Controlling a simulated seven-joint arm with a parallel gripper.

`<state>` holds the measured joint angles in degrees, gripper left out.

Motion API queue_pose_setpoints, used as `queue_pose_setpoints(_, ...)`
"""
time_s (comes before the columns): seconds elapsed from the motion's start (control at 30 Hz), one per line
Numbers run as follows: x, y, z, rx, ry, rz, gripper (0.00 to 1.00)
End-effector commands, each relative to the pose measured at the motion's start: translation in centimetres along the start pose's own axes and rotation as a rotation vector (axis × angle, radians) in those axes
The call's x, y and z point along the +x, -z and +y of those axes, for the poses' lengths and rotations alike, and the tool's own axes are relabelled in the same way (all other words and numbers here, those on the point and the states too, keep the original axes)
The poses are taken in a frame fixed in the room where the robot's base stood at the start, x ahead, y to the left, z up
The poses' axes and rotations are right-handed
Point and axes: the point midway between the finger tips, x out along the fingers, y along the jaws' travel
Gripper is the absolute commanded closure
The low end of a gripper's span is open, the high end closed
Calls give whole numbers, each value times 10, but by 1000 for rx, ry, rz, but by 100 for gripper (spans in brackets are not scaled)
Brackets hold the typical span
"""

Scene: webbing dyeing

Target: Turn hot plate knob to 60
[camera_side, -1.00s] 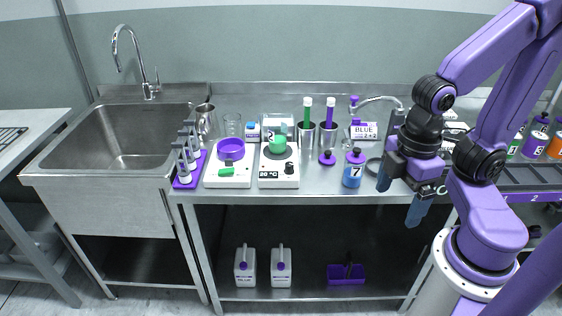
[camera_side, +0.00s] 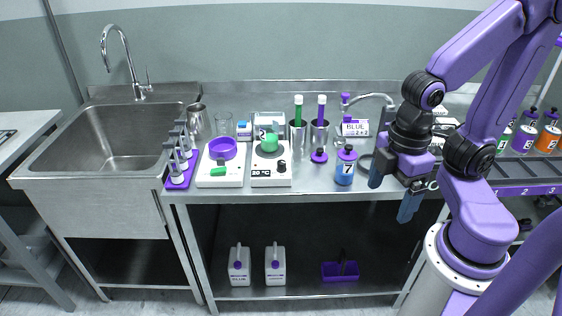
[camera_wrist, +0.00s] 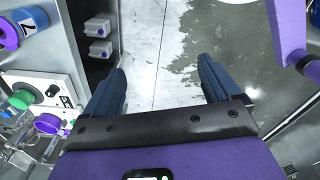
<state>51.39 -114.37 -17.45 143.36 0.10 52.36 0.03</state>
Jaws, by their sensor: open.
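Two white devices stand side by side on the steel counter in the side view. The right one, which looks like the hot plate (camera_side: 260,181), has a black knob (camera_side: 282,166) at its front right and a green item (camera_side: 269,142) on its round plate. The hot plate also shows at the left of the wrist view (camera_wrist: 62,84), with its knob (camera_wrist: 52,90). The knob's setting is too small to read. My gripper (camera_side: 392,197) is open and empty, pointing down at the counter's front edge, well to the right of the hot plate. It also shows in the wrist view (camera_wrist: 160,85), over the floor.
The left device (camera_side: 220,180) carries a purple dish (camera_side: 222,148) and a green handle. A blue bottle marked 7 (camera_side: 345,168) and two steel cups with green and purple tubes stand between the hot plate and my gripper. A sink (camera_side: 110,140) is far left.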

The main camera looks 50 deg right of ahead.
Motion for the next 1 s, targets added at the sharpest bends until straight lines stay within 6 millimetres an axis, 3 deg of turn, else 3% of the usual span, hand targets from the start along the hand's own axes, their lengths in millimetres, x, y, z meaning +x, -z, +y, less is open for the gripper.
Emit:
queue_pose_setpoints(0.03, 0, 0, 0, 0, 0, 0, 25)
queue_pose_setpoints(0.1, -1, 3, 2, -3, 0, 0, 48)
queue_pose_setpoints(0.27, -9, 27, 21, -37, -3, -2, 48)
queue_pose_setpoints(0.37, -17, 50, 44, -79, -5, -6, 48)
queue_pose_setpoints(0.5, -26, 80, 86, -147, -6, -12, 48)
queue_pose_setpoints(0.7, -35, 109, 156, -245, -4, -20, 48)
queue_pose_setpoints(1.0, -41, 114, 270, -386, 2, -28, 48)
